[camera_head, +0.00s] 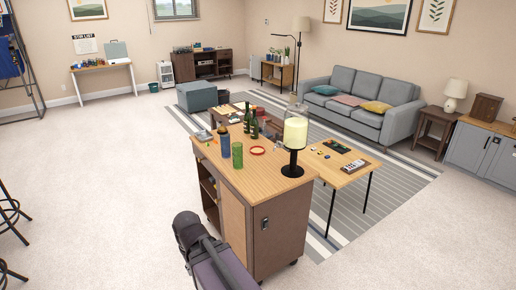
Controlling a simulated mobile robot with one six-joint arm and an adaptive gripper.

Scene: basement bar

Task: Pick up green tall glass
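The green tall glass (237,155) stands upright on the wooden top of a small wheeled cabinet (270,176). It is near the front left edge of the top. A blue tall container (224,144) stands close behind it to the left. Part of my arm shows at the bottom, in front of the cabinet and below the top. I cannot make out my gripper's fingers, and nothing is seen touching the glass.
Two dark green bottles (254,127), a red ring-shaped item (257,150) and a dispenser with a black base (294,140) share the top. A low wooden table (335,172) stands close to the right. Open carpet (90,200) lies to the left.

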